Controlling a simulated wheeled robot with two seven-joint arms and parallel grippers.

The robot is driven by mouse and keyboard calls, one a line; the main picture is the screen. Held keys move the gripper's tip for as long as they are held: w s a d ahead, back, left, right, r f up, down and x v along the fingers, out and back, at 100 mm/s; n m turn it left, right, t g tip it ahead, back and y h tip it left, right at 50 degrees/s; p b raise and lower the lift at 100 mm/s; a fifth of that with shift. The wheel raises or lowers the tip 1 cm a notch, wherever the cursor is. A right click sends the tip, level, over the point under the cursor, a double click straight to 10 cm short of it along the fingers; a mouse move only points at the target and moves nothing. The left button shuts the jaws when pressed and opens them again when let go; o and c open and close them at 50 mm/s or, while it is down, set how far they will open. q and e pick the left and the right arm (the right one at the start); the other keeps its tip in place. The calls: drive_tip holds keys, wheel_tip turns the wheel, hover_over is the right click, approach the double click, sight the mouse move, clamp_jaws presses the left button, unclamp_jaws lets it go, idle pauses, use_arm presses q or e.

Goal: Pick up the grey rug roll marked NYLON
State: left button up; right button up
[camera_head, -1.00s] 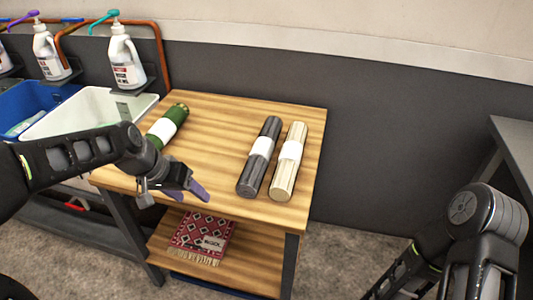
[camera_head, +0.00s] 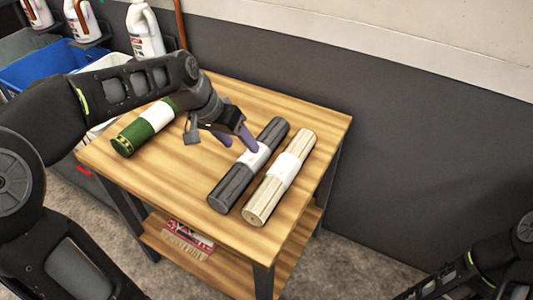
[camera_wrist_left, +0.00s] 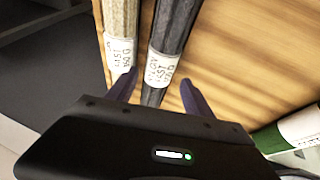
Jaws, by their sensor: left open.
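The grey rug roll (camera_head: 232,188) lies on the wooden table, with a white label band (camera_head: 255,156) round its middle. In the left wrist view the grey roll (camera_wrist_left: 171,28) runs between my finger tips, its label's lettering too small to read surely. My left gripper (camera_head: 238,141) is open at the label; in the left wrist view its purple fingers (camera_wrist_left: 158,92) stand on either side of the roll. I cannot tell how far above the table the tips are. My right gripper is out of view; only part of my right arm shows.
A cream roll (camera_head: 262,204) lies close beside the grey one, with a narrow gap. A green roll (camera_head: 128,139) lies at the table's left. A patterned red rug (camera_head: 190,236) is on the lower shelf. Bins and white bottles (camera_head: 144,30) stand at the back left.

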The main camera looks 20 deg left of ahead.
sight(249, 154)
use_arm(q)
drive_tip(key=shift+s+a, duration=0.1)
drive_tip(key=shift+x, duration=1.35)
drive_tip(key=shift+f, duration=0.1)
drive_tip(key=x, duration=0.5)
drive_tip(key=shift+b, duration=0.4)
drive_tip(key=shift+c, duration=0.3)
clamp_jaws()
